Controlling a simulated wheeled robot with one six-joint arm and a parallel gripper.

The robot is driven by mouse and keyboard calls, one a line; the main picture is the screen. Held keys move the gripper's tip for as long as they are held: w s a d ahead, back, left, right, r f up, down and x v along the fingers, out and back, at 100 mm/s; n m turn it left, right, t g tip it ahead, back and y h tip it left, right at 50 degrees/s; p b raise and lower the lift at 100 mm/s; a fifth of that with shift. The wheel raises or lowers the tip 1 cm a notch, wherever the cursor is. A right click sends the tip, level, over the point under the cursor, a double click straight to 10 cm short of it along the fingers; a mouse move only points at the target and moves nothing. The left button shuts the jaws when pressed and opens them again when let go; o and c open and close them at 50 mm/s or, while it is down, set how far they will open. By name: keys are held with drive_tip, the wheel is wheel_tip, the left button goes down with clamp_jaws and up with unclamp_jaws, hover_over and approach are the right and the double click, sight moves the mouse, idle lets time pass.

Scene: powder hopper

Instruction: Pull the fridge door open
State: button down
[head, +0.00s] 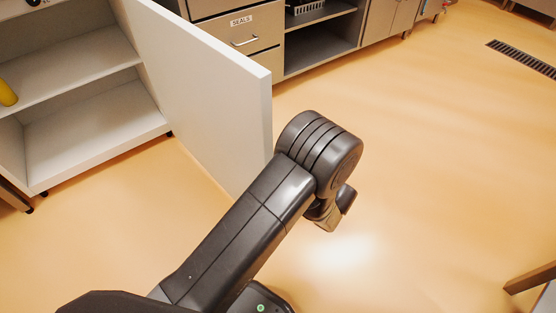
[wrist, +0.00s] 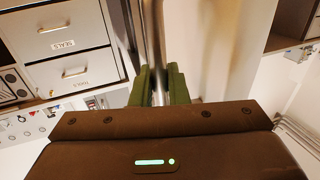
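The white fridge door (head: 195,85) stands wide open in the head view, swung out from the fridge (head: 95,120), whose white shelves show at left. My gripper (head: 338,208) is beyond the door's free edge in the head view, partly hidden by my own arm. In the wrist view an upright metal door handle (wrist: 154,35) runs down between the two green fingers of my gripper (wrist: 158,84). The fingers appear closed around the bar. The handle is hidden in the head view.
A yellow object (head: 7,93) lies on a fridge shelf. Drawers labelled SEALS (head: 240,35) and an open shelf cabinet (head: 320,45) stand at the back. The orange floor (head: 430,170) to the right is clear, with a drain grate (head: 522,58) farther off.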

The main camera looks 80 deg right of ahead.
drive_tip(key=c, duration=1.5)
unclamp_jaws()
drive_tip(key=shift+w, duration=0.2)
drive_tip(key=shift+s, duration=0.15)
drive_tip(key=p+v, duration=0.3)
drive_tip(key=v, duration=1)
drive_tip(key=shift+s, duration=0.3)
drive_tip(key=shift+w, duration=0.1)
drive_tip(key=b+x, duration=0.3)
drive_tip(key=x, duration=1)
drive_tip(key=shift+w, duration=0.15)
drive_tip(key=shift+w+d, duration=0.1)
drive_tip(key=shift+w+a, duration=0.1)
drive_tip(key=shift+a, duration=0.2)
